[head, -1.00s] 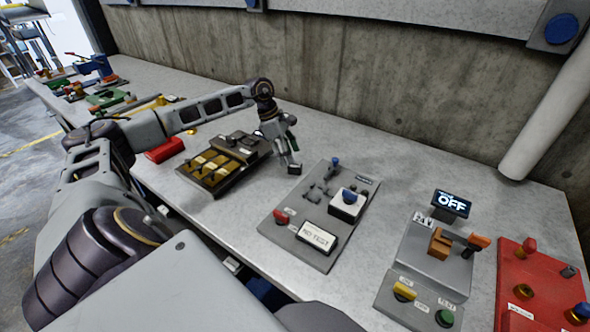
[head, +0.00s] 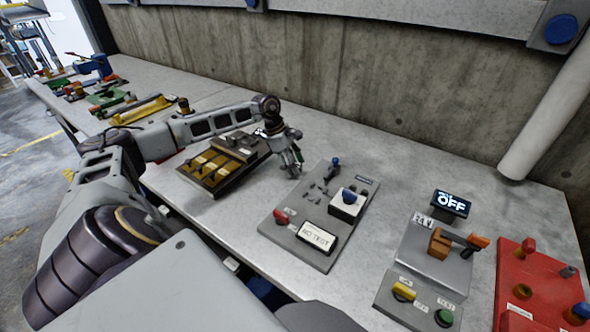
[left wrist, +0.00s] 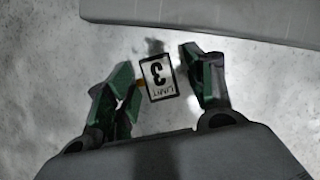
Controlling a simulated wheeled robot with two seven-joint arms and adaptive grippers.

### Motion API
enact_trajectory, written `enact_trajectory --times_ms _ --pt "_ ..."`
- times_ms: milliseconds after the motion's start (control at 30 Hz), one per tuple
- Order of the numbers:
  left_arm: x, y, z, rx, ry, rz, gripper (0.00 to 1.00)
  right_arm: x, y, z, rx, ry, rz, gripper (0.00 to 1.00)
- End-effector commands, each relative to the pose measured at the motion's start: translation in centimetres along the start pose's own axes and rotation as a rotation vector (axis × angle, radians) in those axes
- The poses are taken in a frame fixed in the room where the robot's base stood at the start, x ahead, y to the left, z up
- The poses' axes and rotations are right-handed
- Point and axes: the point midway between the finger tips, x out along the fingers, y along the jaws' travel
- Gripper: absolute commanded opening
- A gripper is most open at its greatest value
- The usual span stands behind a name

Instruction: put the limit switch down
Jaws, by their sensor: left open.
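The limit switch (left wrist: 160,79) shows in the left wrist view as a small dark-edged block. My left gripper (left wrist: 158,88) is open, with green-padded fingers on both sides of the switch. The right finger is apart from it; whether the left finger touches it is unclear. In the head view, the left gripper (head: 290,163) is low over the bench, between the brown tray and the grey test panel. I cannot make out the switch there. My right gripper is out of view.
The brown tray (head: 238,176) with yellow compartments is left of the gripper. The grey test panel (head: 291,250) labelled "NO TEST" is close on its right. Further right are the "OFF" display (head: 452,204) and a red panel (head: 520,262). Bare bench lies behind, before the concrete wall.

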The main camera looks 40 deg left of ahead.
Motion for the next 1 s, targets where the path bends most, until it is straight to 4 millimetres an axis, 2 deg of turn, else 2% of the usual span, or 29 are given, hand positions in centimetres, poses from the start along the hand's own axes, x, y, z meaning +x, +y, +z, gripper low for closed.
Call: enact_trajectory --times_ms 100,500,833,1000 --pt "0.0 0.0 0.0 0.000 0.000 0.000 0.52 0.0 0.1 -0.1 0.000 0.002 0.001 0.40" --pt "0.0 0.0 0.0 0.000 0.000 0.000 0.02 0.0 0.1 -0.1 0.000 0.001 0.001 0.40" --pt "-0.3 0.0 0.1 0.000 0.000 0.001 0.00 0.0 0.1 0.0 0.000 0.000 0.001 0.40" --pt "-1.3 0.0 0.6 0.001 -0.001 0.001 0.00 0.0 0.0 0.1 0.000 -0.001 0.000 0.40"
